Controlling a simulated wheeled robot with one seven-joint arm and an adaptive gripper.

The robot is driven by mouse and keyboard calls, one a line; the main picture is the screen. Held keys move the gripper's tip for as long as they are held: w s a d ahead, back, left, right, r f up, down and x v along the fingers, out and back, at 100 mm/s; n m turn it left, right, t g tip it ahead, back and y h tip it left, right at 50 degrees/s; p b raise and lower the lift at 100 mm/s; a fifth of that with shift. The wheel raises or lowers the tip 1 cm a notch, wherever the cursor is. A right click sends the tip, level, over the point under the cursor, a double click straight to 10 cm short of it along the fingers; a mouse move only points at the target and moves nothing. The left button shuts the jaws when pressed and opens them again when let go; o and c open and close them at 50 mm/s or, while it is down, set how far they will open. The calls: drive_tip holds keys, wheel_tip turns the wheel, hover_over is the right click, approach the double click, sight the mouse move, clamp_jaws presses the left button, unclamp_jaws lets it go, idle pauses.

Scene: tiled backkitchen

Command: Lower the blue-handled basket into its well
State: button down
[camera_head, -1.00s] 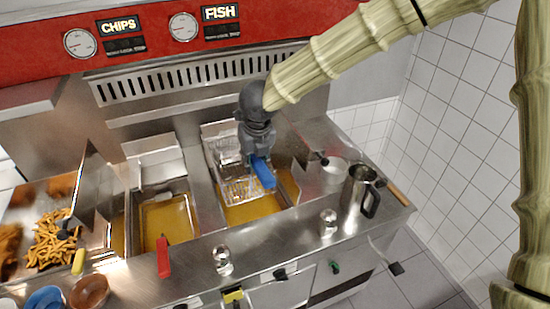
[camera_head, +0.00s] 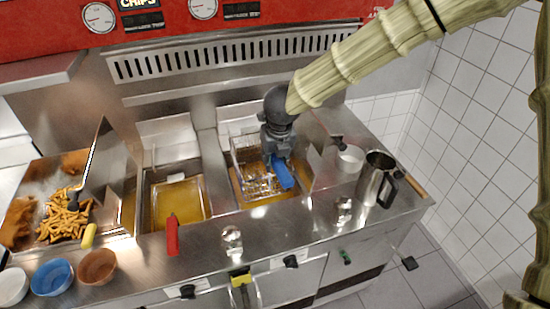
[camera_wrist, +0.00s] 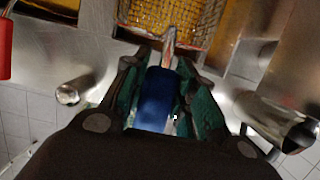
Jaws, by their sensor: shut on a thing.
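The blue-handled basket (camera_head: 250,167) is a wire basket in the right-hand well of the fryer. In the head view its mesh sits down within the well's walls, over amber oil. My gripper (camera_head: 279,162) is above its front end, shut on the blue handle (camera_head: 285,174). In the wrist view the blue handle (camera_wrist: 157,98) lies between the two fingers of my gripper (camera_wrist: 157,90), and the wire mesh (camera_wrist: 168,18) is beyond it over the oil. Whether the basket rests on the well's bottom is hidden.
A red-handled basket (camera_head: 172,236) is in the left well. A steel jug (camera_head: 374,180) and a white pot (camera_head: 349,159) stand right of the right well. Shakers (camera_head: 232,239) stand on the front counter. Chips (camera_head: 62,218) lie in a tray at left. Bowls (camera_head: 53,279) stand front left.

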drive_tip(key=shift+s+d+f+b, duration=0.1)
drive_tip(key=shift+f+b, duration=0.25)
drive_tip(key=shift+f, duration=0.1)
drive_tip(key=shift+s+d+f+b, duration=0.1)
drive_tip(key=shift+f+b, duration=0.2)
drive_tip(key=shift+f, duration=0.15)
drive_tip(key=shift+s+d+f+b+x, duration=0.15)
drive_tip(key=shift+s+b+x, duration=0.35)
drive_tip(key=shift+b+x, duration=1.4)
drive_tip(key=shift+s+d+f+b+x, duration=0.15)
drive_tip(key=shift+s+b+x, duration=0.35)
drive_tip(key=shift+b+x, duration=1.45)
drive_tip(key=shift+s+d+f+b+x, duration=0.15)
drive_tip(key=shift+s+b+x, duration=0.55)
drive_tip(key=shift+x, duration=2.2)
drive_tip(key=shift+w+f, duration=0.2)
drive_tip(key=shift+f, duration=0.2)
drive_tip(key=c, duration=1.1)
unclamp_jaws()
drive_tip(key=shift+d, duration=0.1)
drive_tip(key=shift+r, duration=0.1)
